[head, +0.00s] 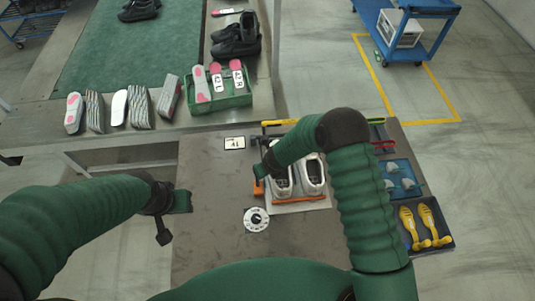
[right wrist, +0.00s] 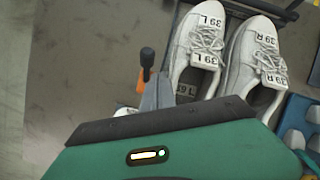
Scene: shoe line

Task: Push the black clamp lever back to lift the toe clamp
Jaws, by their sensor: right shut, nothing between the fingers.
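A pair of light grey shoes (head: 297,178) stands on a white board, and they also show in the right wrist view (right wrist: 215,55) with 39 L and 39 R labels. The black clamp lever (right wrist: 147,57) shows left of the shoes, a dark knob above an orange part. A dark bar (right wrist: 262,7), perhaps the toe clamp, crosses the toe end of the shoes. My right gripper (right wrist: 153,90) is shut and empty just below the lever; I cannot tell whether they touch. My left gripper (head: 163,237) hangs over the table's left edge, its fingers too small to judge.
A white dial (head: 256,219) and a small label card (head: 235,143) lie on the grey table (head: 205,215). A green crate (head: 228,98) and insoles stand on the conveyor behind.

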